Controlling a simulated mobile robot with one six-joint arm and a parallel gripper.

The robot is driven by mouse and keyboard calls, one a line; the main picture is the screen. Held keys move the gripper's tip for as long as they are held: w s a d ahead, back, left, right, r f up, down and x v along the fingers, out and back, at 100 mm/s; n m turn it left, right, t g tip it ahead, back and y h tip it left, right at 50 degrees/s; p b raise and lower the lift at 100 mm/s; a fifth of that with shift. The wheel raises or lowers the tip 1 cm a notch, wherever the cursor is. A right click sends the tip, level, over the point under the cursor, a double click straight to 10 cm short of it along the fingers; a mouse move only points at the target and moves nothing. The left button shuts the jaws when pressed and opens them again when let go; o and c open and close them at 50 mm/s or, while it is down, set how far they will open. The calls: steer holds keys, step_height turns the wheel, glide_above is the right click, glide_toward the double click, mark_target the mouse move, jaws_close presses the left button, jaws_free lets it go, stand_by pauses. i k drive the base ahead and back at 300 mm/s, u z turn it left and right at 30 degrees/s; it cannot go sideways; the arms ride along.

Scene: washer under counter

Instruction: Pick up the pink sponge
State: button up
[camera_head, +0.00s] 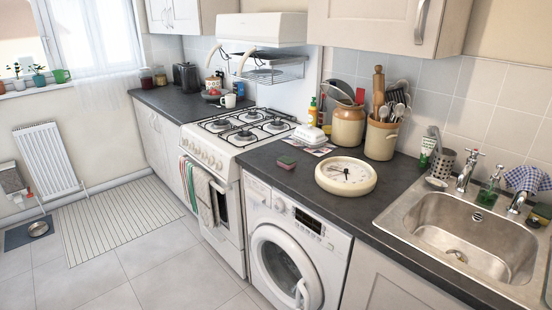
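My gripper is not in view.
Behind are papers (308,150), a white butter dish (309,134), and utensil crocks (381,139). The gas stove (246,130) is left, the sink (470,240) right. The floor (150,270) before the stove is clear.

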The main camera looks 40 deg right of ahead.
mark_target(288, 163)
steer(key=u, duration=0.15)
steer(key=i, duration=1.1)
steer(key=u, duration=0.05)
